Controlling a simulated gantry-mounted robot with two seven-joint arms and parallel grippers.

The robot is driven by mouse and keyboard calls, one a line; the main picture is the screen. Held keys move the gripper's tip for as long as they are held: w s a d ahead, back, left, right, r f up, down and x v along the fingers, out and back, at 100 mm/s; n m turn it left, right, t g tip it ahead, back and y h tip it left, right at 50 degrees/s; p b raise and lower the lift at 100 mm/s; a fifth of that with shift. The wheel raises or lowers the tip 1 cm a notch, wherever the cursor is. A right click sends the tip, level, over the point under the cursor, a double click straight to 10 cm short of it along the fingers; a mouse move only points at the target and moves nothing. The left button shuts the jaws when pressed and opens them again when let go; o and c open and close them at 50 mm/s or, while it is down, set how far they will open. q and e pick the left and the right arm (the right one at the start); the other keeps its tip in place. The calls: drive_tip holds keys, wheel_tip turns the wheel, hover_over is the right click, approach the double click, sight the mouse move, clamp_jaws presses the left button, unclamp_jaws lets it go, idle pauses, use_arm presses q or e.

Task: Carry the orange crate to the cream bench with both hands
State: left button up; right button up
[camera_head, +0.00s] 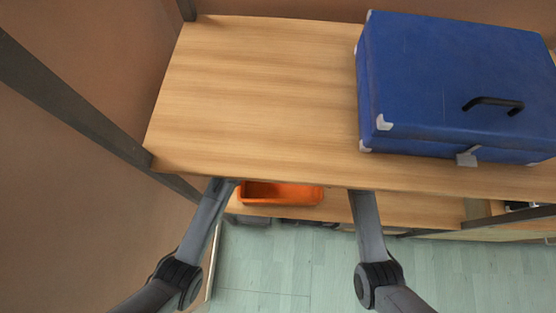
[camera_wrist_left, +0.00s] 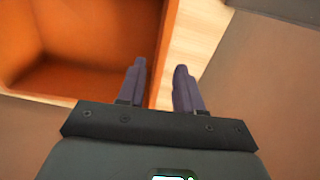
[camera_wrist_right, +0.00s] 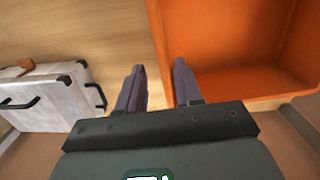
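The orange crate (camera_head: 280,193) sits on the lower wooden shelf, partly hidden under the upper shelf's front edge. It is open-topped and looks empty in the left wrist view (camera_wrist_left: 80,78) and right wrist view (camera_wrist_right: 245,85). My left gripper (camera_wrist_left: 160,65) is open at one side wall, one finger on the crate's inner side and the other outside. My right gripper (camera_wrist_right: 158,65) is open at the opposite wall, with its right finger by the rim. I cannot tell whether either touches. The upper shelf hides both grippers in the head view. I cannot make out a cream bench.
A large blue case (camera_head: 450,85) stands on the upper wooden shelf (camera_head: 260,80), which overhangs the crate. A white case with black corners (camera_wrist_right: 45,100) stands on the lower shelf, left in the right wrist view. The pale green floor (camera_head: 290,265) looks clear in front.

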use_arm(q)
drive_tip(key=shift+w+a+r, duration=0.1)
drive_tip(key=shift+w+r, duration=0.05)
drive_tip(key=shift+w, duration=0.3)
drive_tip(key=shift+w+a+r, duration=0.1)
drive_tip(key=shift+w+r, duration=0.05)
drive_tip(key=shift+w, duration=0.3)
use_arm(e)
drive_tip(key=shift+w+a+r, duration=0.15)
drive_tip(key=shift+w, duration=0.35)
drive_tip(key=shift+w+a+r, duration=0.15)
drive_tip(key=shift+w, duration=0.3)
use_arm(q)
drive_tip(key=shift+d, duration=0.1)
use_arm(e)
drive_tip(key=shift+d, duration=0.1)
use_arm(q)
drive_tip(key=shift+s+f, duration=0.1)
use_arm(e)
drive_tip(key=shift+s, duration=0.1)
drive_tip(key=shift+f, duration=0.1)
